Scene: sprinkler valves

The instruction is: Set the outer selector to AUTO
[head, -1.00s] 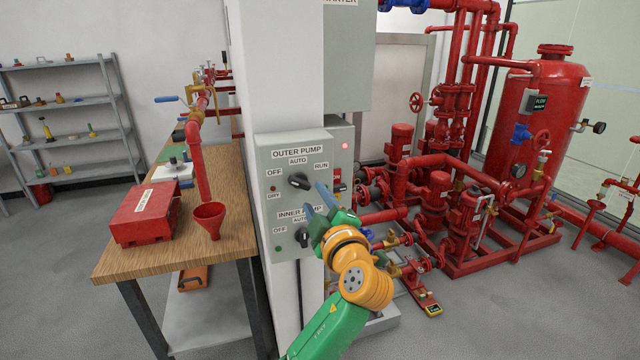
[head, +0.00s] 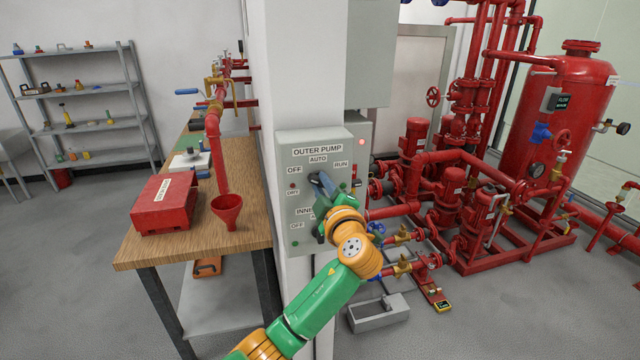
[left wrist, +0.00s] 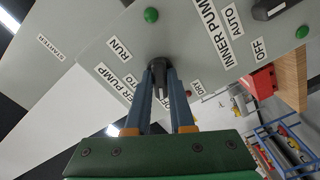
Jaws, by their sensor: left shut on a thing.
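The outer selector (head: 313,177) is a black knob on the grey panel (head: 287,215), under the OUTER PUMP label with OFF, AUTO and RUN around it. My left gripper (head: 321,182) is shut on this knob, its blue-grey fingers reaching it from the lower right. In the left wrist view the two fingers (left wrist: 159,75) stand on either side of the dark knob (left wrist: 158,63). The fingers cover much of the knob, so I cannot tell exactly which label it points to. My right gripper is not in view.
The inner pump selector (left wrist: 272,8) sits on the same panel, mostly hidden behind my gripper in the head view. A wooden bench (head: 190,245) with a red box (head: 165,203) and a red funnel (head: 227,208) stands left. Red pumps and pipes (head: 450,190) fill the right.

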